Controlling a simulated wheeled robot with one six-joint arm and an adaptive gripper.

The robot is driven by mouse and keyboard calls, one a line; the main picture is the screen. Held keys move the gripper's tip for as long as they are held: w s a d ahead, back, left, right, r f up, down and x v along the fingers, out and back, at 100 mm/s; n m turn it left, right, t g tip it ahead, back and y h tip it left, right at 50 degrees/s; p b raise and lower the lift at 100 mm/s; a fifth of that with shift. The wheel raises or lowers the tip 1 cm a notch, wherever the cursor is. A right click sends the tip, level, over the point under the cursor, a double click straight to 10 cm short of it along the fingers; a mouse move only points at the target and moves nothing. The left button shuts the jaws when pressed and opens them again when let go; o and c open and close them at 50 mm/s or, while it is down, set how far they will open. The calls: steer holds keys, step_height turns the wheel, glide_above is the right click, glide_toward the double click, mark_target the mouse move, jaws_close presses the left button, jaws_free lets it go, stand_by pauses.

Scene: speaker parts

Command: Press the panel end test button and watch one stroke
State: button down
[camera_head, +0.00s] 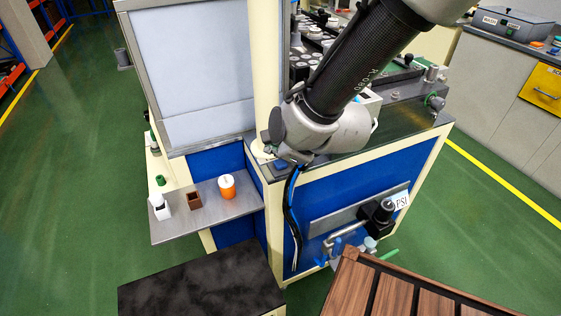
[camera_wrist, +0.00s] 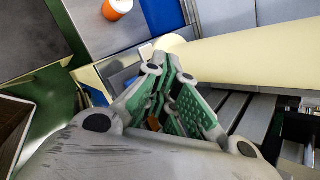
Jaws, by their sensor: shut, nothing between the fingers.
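My gripper (camera_wrist: 163,66) shows in the wrist view with its green-padded fingers together and nothing held. In the head view my wrist covers most of it, above the near left corner of the machine bench (camera_head: 400,127). A cream post (camera_wrist: 245,62) runs right from just beyond the fingertips; in the head view this post (camera_head: 267,75) rises beside my wrist. I cannot make out a test button for certain in either view. My wrist and arm hide part of the bench top around that corner. I cannot tell whether the fingertips touch anything.
A grey side shelf (camera_head: 205,222) holds an orange cup (camera_head: 227,186), a brown box (camera_head: 194,201) and a white container (camera_head: 159,207). A pale panel (camera_head: 190,70) stands behind it. A pressure unit (camera_head: 377,215) sticks out from the blue front. Green floor is free at left.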

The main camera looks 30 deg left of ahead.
mark_target(278, 163)
steer(key=shift+f, duration=0.1)
stand_by(0.3)
steer(key=shift+f, duration=0.35)
steer(key=shift+f, duration=0.5)
stand_by(0.7)
steer(key=shift+r, duration=1.05)
steer(key=shift+w+r, duration=0.15)
steer(key=shift+r, duration=2.25)
